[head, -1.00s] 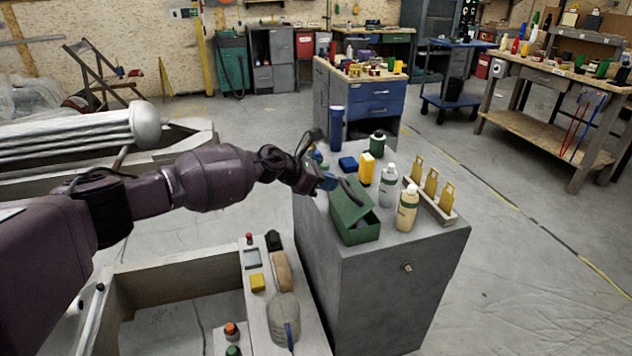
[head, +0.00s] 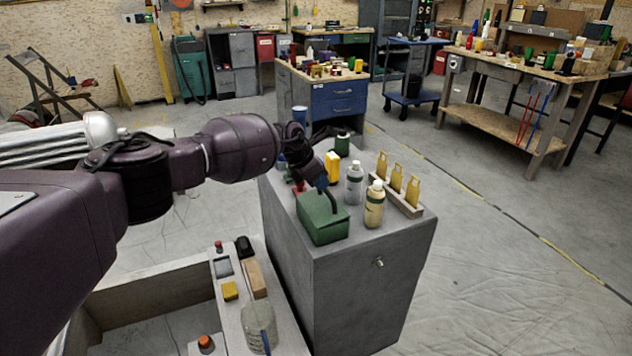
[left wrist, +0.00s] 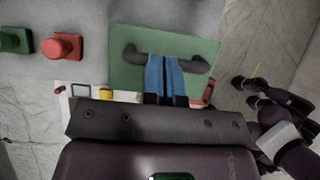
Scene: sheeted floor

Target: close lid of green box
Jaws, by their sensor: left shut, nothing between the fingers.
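The green box (head: 322,226) stands on the near part of the grey cabinet's top. Its green lid (head: 315,203) lies over the box and looks flat; a small gap along the edge cannot be ruled out. My left gripper (head: 322,185) is over the lid, next to its dark handle. In the left wrist view, the blue fingertips (left wrist: 164,75) are shut together with nothing between them, in front of the black handle (left wrist: 165,55) on the green lid (left wrist: 192,46).
A grey bottle (head: 354,183) and a cream bottle (head: 374,204) stand close right of the box. A rack with yellow pieces (head: 397,184) stands further right. A yellow container (head: 333,166) and a dark green jar (head: 342,145) stand behind. The cabinet's front top edge (head: 375,246) is clear.

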